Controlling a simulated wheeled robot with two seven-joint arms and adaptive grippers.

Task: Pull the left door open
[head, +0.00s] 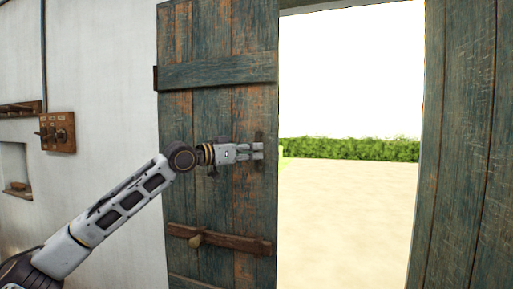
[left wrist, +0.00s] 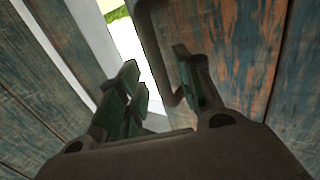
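The left door (head: 213,112) is a weathered blue-green and orange plank door, standing open beside a bright gap. A dark handle (head: 259,137) is on it near its free edge; in the left wrist view a curved dark bar (left wrist: 148,38) shows close to one finger. My left gripper (head: 257,151) is at the handle, its fingertips over it. In the left wrist view my left gripper (left wrist: 160,90) has its fingers apart, with a gap between them. I cannot tell whether the fingers touch the handle. My right gripper is out of view.
A wooden bar with a peg (head: 222,240) crosses the door low down. The right door (head: 465,140) stands at the right. Pale ground (head: 345,205) and a hedge (head: 350,149) show outside. A white wall (head: 105,85) with a wooden peg board (head: 58,132) is at the left.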

